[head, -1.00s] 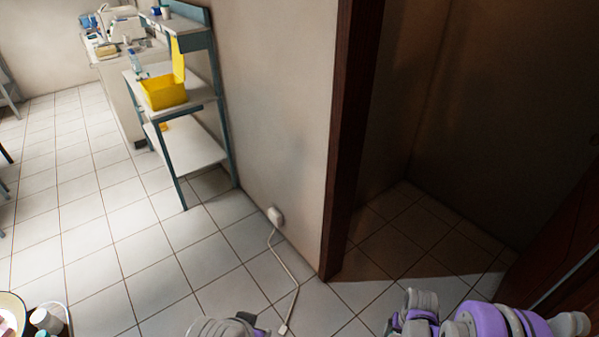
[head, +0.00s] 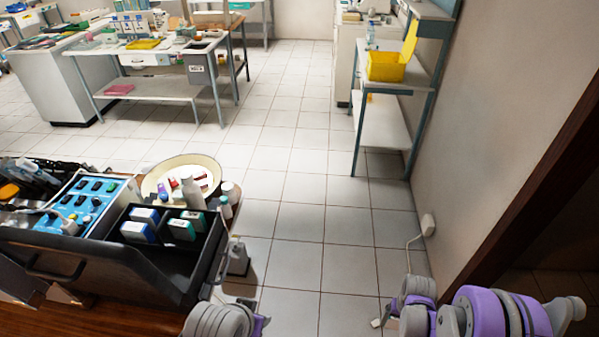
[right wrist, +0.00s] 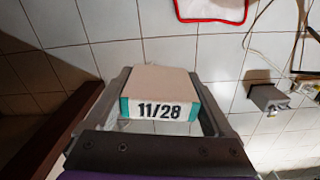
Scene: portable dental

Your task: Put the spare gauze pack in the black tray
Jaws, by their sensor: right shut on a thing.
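My right gripper (right wrist: 162,78) is shut on a boxy gauze pack (right wrist: 158,85) in the right wrist view. The pack has a beige top, teal edges and a white end reading "11/28"; it sits between both fingers. In the head view my right arm is at the bottom right, and the pack is not visible there. The black tray (head: 183,268) is at the lower left of the head view, with several white, blue and green packs standing in its back part. Its front part is bare. Part of my left arm shows at the bottom, its fingers out of sight.
A blue control box (head: 88,205) stands left of the tray. A cream round basin (head: 150,183) and white bottles (head: 193,192) stand behind it. A wall with a socket (head: 428,225) and a dark door frame (head: 540,200) are on the right. The tiled floor between is mostly clear.

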